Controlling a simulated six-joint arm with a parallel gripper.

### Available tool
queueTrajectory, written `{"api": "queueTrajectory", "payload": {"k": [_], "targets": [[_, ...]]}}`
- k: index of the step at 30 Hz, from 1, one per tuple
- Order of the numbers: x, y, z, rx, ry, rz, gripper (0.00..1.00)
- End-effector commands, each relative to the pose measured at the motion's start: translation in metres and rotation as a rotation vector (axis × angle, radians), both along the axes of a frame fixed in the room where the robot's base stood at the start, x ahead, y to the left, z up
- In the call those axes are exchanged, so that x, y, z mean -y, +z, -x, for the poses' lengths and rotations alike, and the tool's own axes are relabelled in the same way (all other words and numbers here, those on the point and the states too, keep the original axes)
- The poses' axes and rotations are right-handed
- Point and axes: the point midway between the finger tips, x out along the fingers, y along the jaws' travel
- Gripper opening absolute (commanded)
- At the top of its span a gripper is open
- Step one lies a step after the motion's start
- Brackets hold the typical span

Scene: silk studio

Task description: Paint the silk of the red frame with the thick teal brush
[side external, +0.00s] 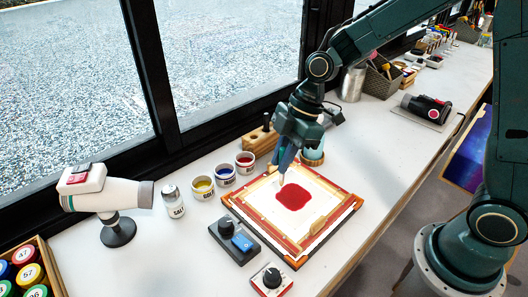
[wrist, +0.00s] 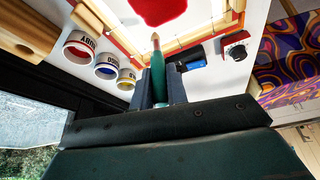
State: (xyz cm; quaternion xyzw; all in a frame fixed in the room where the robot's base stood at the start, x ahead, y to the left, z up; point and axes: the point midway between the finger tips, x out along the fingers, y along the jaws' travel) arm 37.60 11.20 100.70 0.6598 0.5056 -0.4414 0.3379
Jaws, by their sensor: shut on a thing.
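The red frame (side external: 235,199) lies flat on the white table with white silk (side external: 318,189) stretched inside it. A large red patch of paint (side external: 293,197) covers the middle of the silk. My gripper (side external: 287,158) is above the frame's far side, pointing down. It is shut on the thick teal brush (wrist: 158,75), whose pale tip points toward the silk beside the red patch. I cannot tell whether the tip touches the silk. The red patch also shows in the wrist view (wrist: 158,8).
Paint pots, yellow (side external: 202,188), blue (side external: 225,175) and red (side external: 245,161), stand left of the frame. A salt shaker (side external: 173,201) and a hair dryer (side external: 105,195) are farther left. A switch box (side external: 235,241) and a dial box (side external: 271,279) sit close to the frame's near-left side. A wooden block (side external: 258,140) stands behind.

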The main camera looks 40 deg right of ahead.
Motion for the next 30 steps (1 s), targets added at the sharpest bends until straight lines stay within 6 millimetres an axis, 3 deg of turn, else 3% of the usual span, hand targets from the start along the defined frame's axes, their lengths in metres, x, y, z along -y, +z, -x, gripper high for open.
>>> {"api": "queueTrajectory", "payload": {"k": [12, 30], "targets": [[0.000, 0.014, 0.000, 0.002, 0.000, 0.001, 0.01], [0.000, 0.016, 0.000, 0.000, 0.001, 0.001, 0.01]]}}
